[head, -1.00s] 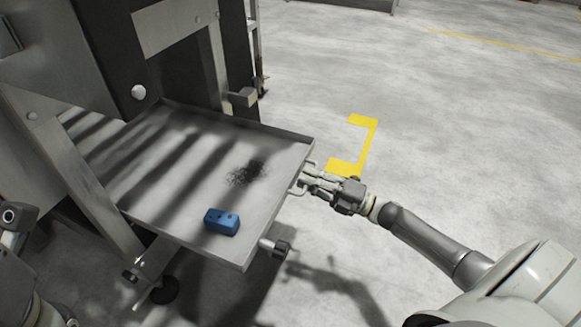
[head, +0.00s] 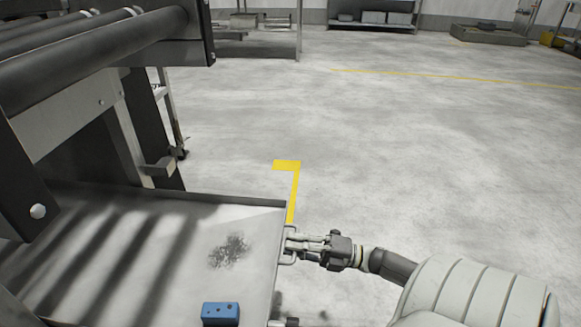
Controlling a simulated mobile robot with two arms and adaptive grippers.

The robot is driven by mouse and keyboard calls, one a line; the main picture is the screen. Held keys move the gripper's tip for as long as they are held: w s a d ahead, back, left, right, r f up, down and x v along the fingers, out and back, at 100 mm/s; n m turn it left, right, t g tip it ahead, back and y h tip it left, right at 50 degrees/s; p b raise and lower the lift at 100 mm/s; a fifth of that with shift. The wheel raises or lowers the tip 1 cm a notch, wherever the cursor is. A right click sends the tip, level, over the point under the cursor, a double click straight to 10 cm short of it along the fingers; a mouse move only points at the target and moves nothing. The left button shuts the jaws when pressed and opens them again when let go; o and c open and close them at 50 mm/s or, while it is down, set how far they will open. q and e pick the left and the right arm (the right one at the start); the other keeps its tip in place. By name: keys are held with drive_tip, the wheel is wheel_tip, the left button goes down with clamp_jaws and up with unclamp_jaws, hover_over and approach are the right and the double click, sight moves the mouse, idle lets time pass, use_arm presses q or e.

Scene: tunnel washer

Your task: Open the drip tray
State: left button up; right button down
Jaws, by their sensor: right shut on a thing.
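The drip tray (head: 199,214) is a shallow grey metal tray that sticks out from under the washer frame at the lower left. A dark patch of debris (head: 230,251) and a blue block (head: 220,314) with small holes lie on it. A small handle (head: 290,258) is on its right edge. My right gripper (head: 290,245) is shut on the handle, its arm coming in from the lower right. The tray's near part is cut off by the bottom of the view. My left gripper does not show.
The washer frame with dark rollers (head: 95,50) stands above the tray on the left. Yellow floor marking (head: 295,185) lies just beyond the tray. Shelves (head: 375,17) stand far back. The concrete floor to the right is wide and clear.

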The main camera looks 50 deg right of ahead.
drive_tip(key=shift+f, duration=0.1)
drive_tip(key=c, duration=1.5)
unclamp_jaws()
drive_tip(key=v, duration=1.2)
